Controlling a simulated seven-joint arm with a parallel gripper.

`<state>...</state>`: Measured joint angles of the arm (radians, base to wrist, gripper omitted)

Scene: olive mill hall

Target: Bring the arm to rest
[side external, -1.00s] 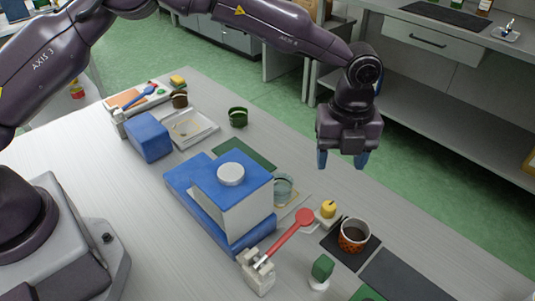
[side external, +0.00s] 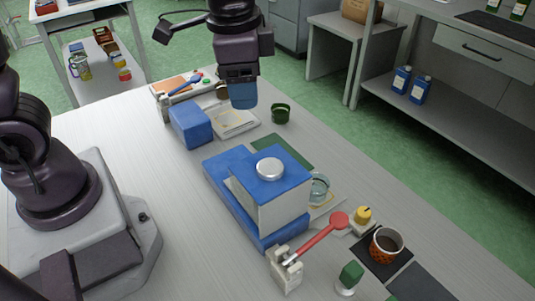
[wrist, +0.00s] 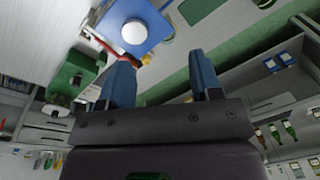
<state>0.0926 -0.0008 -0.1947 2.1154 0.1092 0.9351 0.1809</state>
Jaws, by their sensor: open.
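My gripper (side external: 242,97) hangs above the far part of the table (side external: 120,135), over the area of the white tray (side external: 236,122) and the blue block (side external: 191,125). In the wrist view its two blue fingers (wrist: 160,82) stand apart with nothing between them. The side view shows the fingers nearly edge-on. My gripper is clear of the objects on the table.
A blue and white press-like box (side external: 270,195) with a round knob stands mid-table. Beside it are a red-handled lever (side external: 318,236), an orange-patterned cup (side external: 386,245) and a glass (side external: 318,188). A dark green cup (side external: 281,113) stands behind.

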